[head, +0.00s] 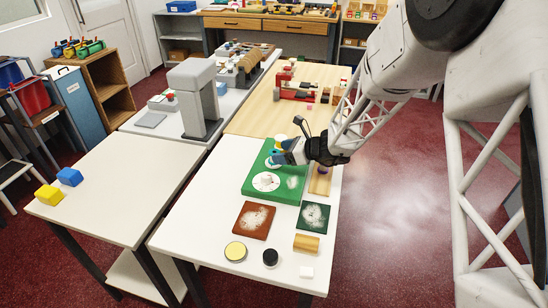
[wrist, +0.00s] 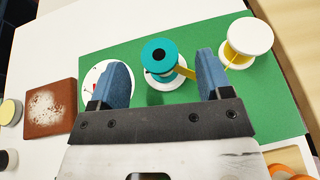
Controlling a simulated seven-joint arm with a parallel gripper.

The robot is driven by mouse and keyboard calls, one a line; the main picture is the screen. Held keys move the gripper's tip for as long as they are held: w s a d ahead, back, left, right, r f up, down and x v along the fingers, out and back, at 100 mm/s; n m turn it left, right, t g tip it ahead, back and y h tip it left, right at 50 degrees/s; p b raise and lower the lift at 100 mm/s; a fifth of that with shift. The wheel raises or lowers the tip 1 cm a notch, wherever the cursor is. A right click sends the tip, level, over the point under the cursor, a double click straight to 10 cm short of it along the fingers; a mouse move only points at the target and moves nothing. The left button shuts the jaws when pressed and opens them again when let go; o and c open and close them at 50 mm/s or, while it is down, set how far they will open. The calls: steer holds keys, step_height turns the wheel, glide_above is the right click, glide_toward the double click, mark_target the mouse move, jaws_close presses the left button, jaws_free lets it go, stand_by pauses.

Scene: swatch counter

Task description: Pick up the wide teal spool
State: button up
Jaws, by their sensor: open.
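The teal spool (wrist: 160,50) stands on the green mat (wrist: 205,122), its round teal top with a dark centre hole facing up. A pale lower flange shows beneath it, and a yellow strip sticks out on its right. My gripper (wrist: 164,62) is open, with one blue finger to each side of the spool in the wrist view and no visible contact. Its height above the spool is hard to tell. In the head view my gripper (head: 284,153) is over the mat, and the teal spool (head: 273,160) is partly hidden by the fingers.
A white spool with yellow thread (wrist: 248,38) stands close to the right finger. A white disc (head: 266,182) lies on the mat. A brown square (head: 254,220), a dark green square (head: 314,217) and a yellow tin (head: 235,251) lie nearer the front. The left table (head: 120,190) is mostly clear.

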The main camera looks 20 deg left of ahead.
mark_target(274, 152)
steer(key=shift+x, duration=1.8)
steer(key=c, duration=1)
steer(key=shift+r, duration=0.2)
steer(key=shift+r, duration=0.55)
step_height(274, 152, up, 2)
steer(key=shift+r, duration=0.1)
steer(key=s+d, duration=0.2)
steer(key=s, duration=0.2)
steer(key=s+d+r, duration=0.1)
steer(key=s+d, duration=0.2)
steer(key=s, duration=0.2)
steer(key=s+d, duration=0.2)
steer(key=s, duration=0.3)
steer(key=shift+d+r, duration=0.15)
steer(key=shift+d, duration=0.2)
